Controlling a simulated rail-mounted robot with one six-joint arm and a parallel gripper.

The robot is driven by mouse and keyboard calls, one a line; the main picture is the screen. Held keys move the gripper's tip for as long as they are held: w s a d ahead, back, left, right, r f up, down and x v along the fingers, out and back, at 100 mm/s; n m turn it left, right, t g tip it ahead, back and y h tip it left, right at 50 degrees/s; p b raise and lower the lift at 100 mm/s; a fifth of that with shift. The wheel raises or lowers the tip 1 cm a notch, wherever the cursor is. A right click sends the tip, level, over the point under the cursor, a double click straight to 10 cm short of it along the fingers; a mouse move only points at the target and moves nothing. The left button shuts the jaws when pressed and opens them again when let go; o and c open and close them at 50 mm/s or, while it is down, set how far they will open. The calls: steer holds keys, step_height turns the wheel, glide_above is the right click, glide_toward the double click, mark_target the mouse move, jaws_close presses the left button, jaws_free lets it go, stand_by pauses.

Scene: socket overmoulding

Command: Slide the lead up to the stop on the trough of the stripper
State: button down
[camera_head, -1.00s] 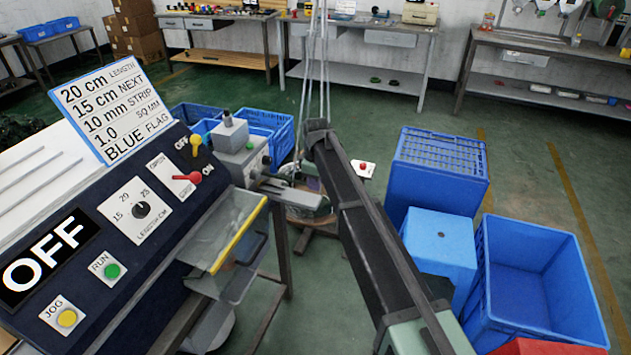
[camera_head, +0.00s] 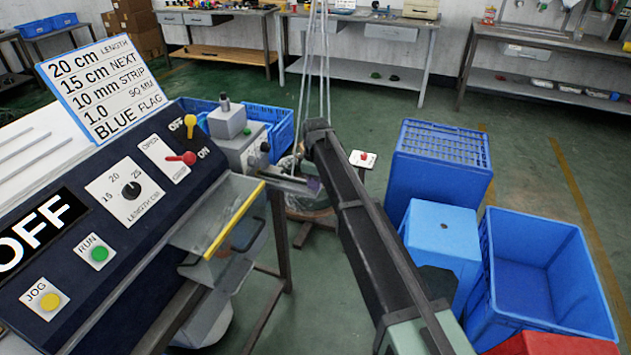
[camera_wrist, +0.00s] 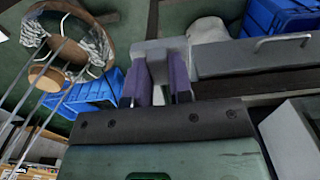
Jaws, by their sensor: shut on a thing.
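The stripper (camera_head: 236,138) is a grey box machine with a knob on top, standing beyond the control panel in the head view. Its trough (camera_head: 290,184) reaches right, towards my gripper (camera_head: 314,184), which is mostly hidden behind my dark arm. In the wrist view my gripper's two purple fingers (camera_wrist: 162,88) point at a light grey block (camera_wrist: 160,52), perhaps part of the stripper. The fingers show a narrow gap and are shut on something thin. The lead itself is too small or hidden to make out, and so are the stop and any contact with it.
The control panel (camera_head: 120,190) reads OFF; its sign (camera_head: 103,85) lists lengths and a blue flag. A clear guard (camera_head: 220,215) with a yellow edge juts out nearby. Blue crates (camera_head: 545,270) stand at right. A round tray with grey strands (camera_wrist: 68,40) shows in the wrist view.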

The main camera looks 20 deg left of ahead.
mark_target(297, 181)
steer(key=shift+a, duration=0.15)
steer(key=shift+a, duration=2.75)
steer(key=c, duration=0.9)
jaws_free()
steer(key=shift+c, duration=0.2)
step_height(297, 181, up, 11)
steer(key=p, duration=1)
steer(key=shift+p, duration=0.4)
steer(key=shift+f, duration=0.1)
